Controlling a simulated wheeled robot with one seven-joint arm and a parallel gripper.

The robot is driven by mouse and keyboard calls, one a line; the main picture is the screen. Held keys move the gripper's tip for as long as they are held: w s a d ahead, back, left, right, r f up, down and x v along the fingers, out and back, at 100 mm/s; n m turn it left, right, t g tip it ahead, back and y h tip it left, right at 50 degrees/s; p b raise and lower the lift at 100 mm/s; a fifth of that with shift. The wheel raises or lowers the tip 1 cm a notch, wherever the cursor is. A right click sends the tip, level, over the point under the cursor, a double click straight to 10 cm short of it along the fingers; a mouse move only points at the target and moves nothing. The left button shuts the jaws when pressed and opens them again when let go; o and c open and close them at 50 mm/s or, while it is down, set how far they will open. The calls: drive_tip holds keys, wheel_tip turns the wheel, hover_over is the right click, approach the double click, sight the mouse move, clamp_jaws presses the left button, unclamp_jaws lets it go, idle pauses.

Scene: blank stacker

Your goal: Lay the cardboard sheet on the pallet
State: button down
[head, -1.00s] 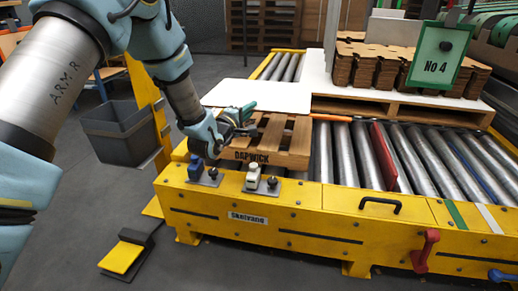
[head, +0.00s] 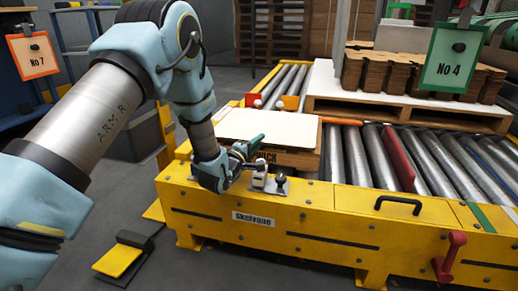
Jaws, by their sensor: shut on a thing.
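The cardboard sheet (head: 268,125) is a pale, flat board, roughly level over the wooden pallet (head: 298,158) at the left end of the roller conveyor. It covers most of the pallet's top; the pallet's front edge with part of its dark lettering shows below it. I cannot tell whether the sheet rests on the slats or is slightly above them. My gripper (head: 247,149) is at the sheet's front left edge, shut on it. A green finger-like part shows there; the exact grip is partly hidden by my wrist.
A red divider (head: 398,155) stands among the rollers. A second pallet (head: 400,108) with stacked cardboard pieces (head: 390,72) and a green No 4 sign (head: 450,60) is behind.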

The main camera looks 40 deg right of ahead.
drive_tip(key=shift+f, duration=0.45)
drive_tip(key=shift+f+b, duration=0.3)
drive_tip(key=shift+f, duration=0.3)
drive_tip(key=c, duration=1)
unclamp_jaws()
drive_tip(key=shift+f, duration=0.15)
drive_tip(key=shift+r, duration=0.25)
drive_tip(key=shift+r+p, duration=0.5)
drive_tip(key=p+v, duration=0.3)
drive_tip(key=v, duration=0.9)
